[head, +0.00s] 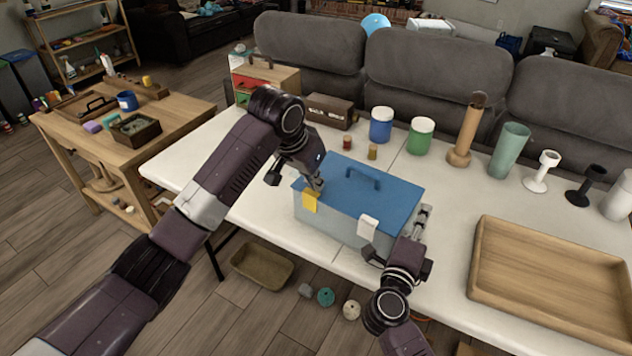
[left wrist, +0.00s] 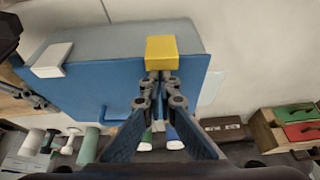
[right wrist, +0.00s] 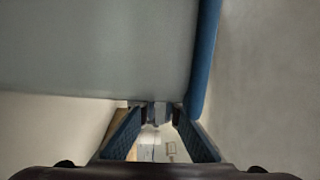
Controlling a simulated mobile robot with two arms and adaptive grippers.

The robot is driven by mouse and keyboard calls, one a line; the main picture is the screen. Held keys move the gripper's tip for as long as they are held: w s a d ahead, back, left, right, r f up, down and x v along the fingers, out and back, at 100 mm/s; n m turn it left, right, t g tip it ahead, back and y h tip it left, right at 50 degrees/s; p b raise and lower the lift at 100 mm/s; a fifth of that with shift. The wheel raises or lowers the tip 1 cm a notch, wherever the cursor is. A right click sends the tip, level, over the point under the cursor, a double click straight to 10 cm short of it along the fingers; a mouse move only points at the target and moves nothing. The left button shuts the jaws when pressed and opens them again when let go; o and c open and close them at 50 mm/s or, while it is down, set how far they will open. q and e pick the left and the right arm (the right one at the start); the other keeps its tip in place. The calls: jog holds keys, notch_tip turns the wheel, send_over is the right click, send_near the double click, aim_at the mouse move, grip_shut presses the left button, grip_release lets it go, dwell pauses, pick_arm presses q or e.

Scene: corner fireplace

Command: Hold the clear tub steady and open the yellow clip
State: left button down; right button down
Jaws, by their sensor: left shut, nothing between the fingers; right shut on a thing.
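The clear tub (head: 335,232) stands on the white table, with a flat blue lid (head: 352,190) on it. The yellow clip (head: 311,200) is at the left of its front edge, and a white clip (head: 368,226) is at the right. My left gripper (head: 317,184) is shut and empty above the lid, its tips right at the yellow clip (left wrist: 162,50). I cannot tell whether they touch it or whether the clip is loosened. My right gripper (head: 420,222) is at the tub's right end, shut on the tub; its exact hold (right wrist: 158,114) is partly hidden.
A wooden tray (head: 555,275) lies to the right of the tub. Behind stand a blue jar (head: 381,125), a green jar (head: 420,136), two small jars and a brown box (head: 330,111). Cups and holders line the back right. Some table is clear left of the tub.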

aim_at(311, 193)
pick_arm(q)
jog(key=shift+s+a, duration=0.15)
jog(key=s+t+h, duration=0.1)
jog(key=a+t+h, duration=0.1)
jog(key=s+t, duration=0.1)
jog(key=shift+s+a+f+t+h, duration=0.25)
jog(key=shift+s+a+t+h, duration=0.05)
jog(key=shift+a+t+h, duration=0.1)
jog(key=shift+r, duration=0.25)
jog(key=shift+w, duration=0.1)
jog(key=shift+d, duration=0.1)
jog(key=shift+w+f, duration=0.1)
jog(key=shift+w+d+f, duration=0.15)
jog(key=shift+w+d, duration=0.25)
jog(key=shift+w, duration=0.15)
